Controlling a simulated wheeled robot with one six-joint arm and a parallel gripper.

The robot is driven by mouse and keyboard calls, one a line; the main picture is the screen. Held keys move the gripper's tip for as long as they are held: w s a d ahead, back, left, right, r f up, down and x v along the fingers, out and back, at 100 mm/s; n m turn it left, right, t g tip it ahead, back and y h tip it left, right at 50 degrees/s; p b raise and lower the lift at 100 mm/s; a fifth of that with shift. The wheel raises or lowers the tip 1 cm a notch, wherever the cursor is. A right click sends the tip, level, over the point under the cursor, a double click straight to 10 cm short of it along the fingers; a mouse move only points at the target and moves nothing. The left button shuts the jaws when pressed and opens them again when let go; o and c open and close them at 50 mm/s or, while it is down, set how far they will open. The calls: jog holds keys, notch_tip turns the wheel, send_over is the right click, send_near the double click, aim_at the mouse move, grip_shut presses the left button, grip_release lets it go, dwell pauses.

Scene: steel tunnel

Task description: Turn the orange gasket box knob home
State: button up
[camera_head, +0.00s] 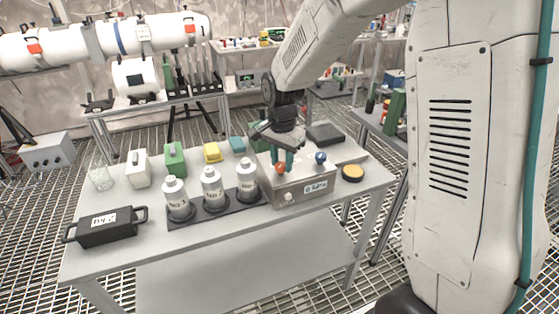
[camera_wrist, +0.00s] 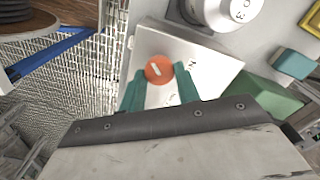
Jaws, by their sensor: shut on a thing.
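The gasket box (camera_head: 300,190) is a grey metal box with a label on its front, near the right end of the table. Its orange knob (camera_head: 281,168) sits on top toward the front left; a blue knob (camera_head: 320,157) sits to its right. My gripper (camera_head: 282,161) points down over the box, its teal fingers on the orange knob. In the wrist view, the orange knob (camera_wrist: 160,70) lies between the fingertips of my gripper (camera_wrist: 161,76), which is shut on it. A short white mark on the knob's face runs slightly slanted. The blue knob is not seen there.
White bottles (camera_head: 212,187) stand in a dark rack left of the box. A black case (camera_head: 105,228) lies front left. A yellow-topped disc (camera_head: 352,173) is right of the box. Green (camera_head: 175,159) and teal (camera_head: 237,145) blocks stand behind.

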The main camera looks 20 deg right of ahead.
aim_at(282, 165)
jog(key=shift+s+a, duration=0.1)
jog(key=shift+s, duration=0.05)
jog(key=o, duration=1)
jog(key=shift+a, duration=0.1)
jog(key=shift+r, duration=0.1)
notch_tip(282, 165, up, 8)
jog(key=shift+f, duration=0.2)
